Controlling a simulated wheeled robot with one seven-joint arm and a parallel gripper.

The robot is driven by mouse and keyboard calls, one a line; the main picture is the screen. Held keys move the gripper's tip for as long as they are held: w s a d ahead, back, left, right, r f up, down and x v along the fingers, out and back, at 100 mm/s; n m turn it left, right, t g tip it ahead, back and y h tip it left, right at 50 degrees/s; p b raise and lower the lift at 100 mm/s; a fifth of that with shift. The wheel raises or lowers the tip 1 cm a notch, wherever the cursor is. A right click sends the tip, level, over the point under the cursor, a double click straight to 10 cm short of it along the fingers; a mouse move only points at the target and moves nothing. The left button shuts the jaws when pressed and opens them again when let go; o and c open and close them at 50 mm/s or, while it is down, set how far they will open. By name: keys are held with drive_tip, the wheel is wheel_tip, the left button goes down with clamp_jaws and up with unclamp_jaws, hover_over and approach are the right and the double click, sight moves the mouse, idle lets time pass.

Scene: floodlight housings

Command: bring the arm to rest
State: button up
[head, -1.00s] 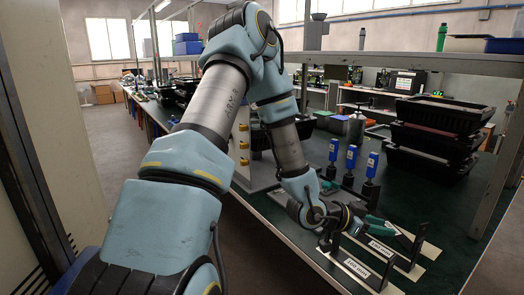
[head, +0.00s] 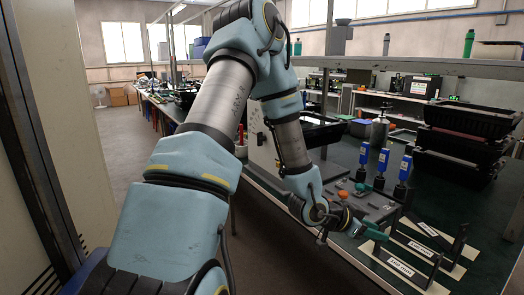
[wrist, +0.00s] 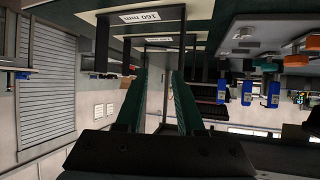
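My gripper (head: 371,231) is at the end of my bent arm, low over the front edge of the dark green bench. Its two green fingers stand apart in the wrist view (wrist: 157,95), with nothing held between them. In the head view it is just left of the pale labelled plates with dark uprights (head: 400,263). The wrist picture appears upside down; a plate marked "160 mm" (wrist: 147,16) shows beyond the fingers. I cannot tell whether the fingers touch anything.
Blue bottle-like items (head: 383,162) stand behind the gripper, near a grey block with an orange knob (head: 343,195). Stacked black trays (head: 465,145) are at the right. A shelf post (head: 328,75) rises from the bench. Open floor (head: 135,150) lies to the left.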

drive_tip(key=w+a+r+n+t+y, duration=0.1)
drive_tip(key=w+a+n+y, duration=0.25)
drive_tip(key=a, duration=0.65)
drive_tip(key=w+a+n+t+y, duration=0.15)
drive_tip(key=a+y, duration=0.25)
drive_tip(key=a, duration=0.6)
drive_tip(key=s+a+r+n+g+y, duration=0.2)
drive_tip(key=s+a+r+n, duration=0.1)
drive_tip(key=a, duration=0.4)
drive_tip(key=s+a+r+n+g+y, duration=0.2)
drive_tip(key=s+a+n, duration=0.3)
drive_tip(key=a, duration=0.3)
drive_tip(key=shift+s+a+r+n, duration=0.25)
drive_tip(key=shift+r+n, duration=0.35)
drive_tip(key=shift+r, duration=0.2)
